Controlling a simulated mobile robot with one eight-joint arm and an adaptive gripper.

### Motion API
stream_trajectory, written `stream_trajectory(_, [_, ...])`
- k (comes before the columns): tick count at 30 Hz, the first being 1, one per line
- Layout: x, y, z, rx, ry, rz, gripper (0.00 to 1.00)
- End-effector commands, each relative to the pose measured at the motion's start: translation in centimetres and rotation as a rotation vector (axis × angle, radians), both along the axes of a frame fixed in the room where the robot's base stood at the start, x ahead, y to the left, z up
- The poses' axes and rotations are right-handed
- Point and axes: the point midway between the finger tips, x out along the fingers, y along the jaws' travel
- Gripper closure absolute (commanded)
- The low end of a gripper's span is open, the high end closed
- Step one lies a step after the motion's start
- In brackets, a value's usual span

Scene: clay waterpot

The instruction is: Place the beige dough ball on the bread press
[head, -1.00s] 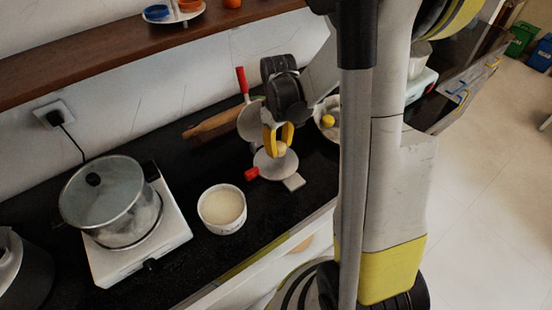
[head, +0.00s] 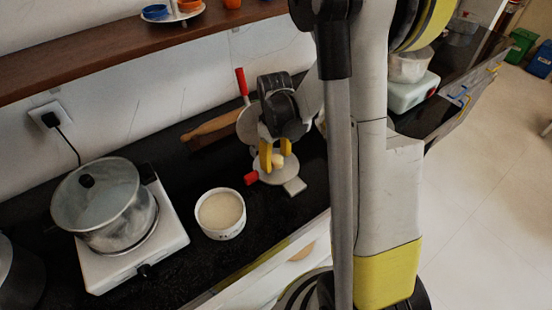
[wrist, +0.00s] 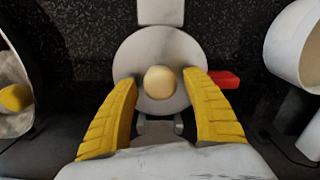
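The beige dough ball (head: 278,160) rests on the round grey plate of the bread press (head: 268,175). In the wrist view the ball (wrist: 160,82) sits near the middle of the plate (wrist: 128,60). My gripper (head: 276,160) is open with its yellow fingers low over the plate, one on each side of the ball. In the wrist view a gap shows between the ball and each finger of my gripper (wrist: 160,80). The press has a short red part (wrist: 225,79) at its side.
A round grey disc with a red handle (head: 241,82) stands behind the press, with a rolling pin (head: 208,131) beside it. A white bowl (head: 221,227) and a glass-lidded pot (head: 100,200) on a stove stand left. The wrist view shows a yellow ball (wrist: 16,98) in a bowl.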

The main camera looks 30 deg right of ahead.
Motion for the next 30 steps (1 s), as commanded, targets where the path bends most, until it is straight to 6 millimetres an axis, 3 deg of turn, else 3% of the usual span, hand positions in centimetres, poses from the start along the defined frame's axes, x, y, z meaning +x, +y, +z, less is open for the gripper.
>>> stream_trajectory(6, [0.0,0.0,0.1,0.0,0.0,0.0,0.43])
stream_trajectory(10, [0.0,0.0,1.2,0.0,0.0,0.0,0.43])
stream_trajectory(21, [0.1,0.1,9.4,0.0,0.0,0.0,0.43])
stream_trajectory(30, [0.1,0.4,12.8,-0.004,-0.011,-0.003,0.43])
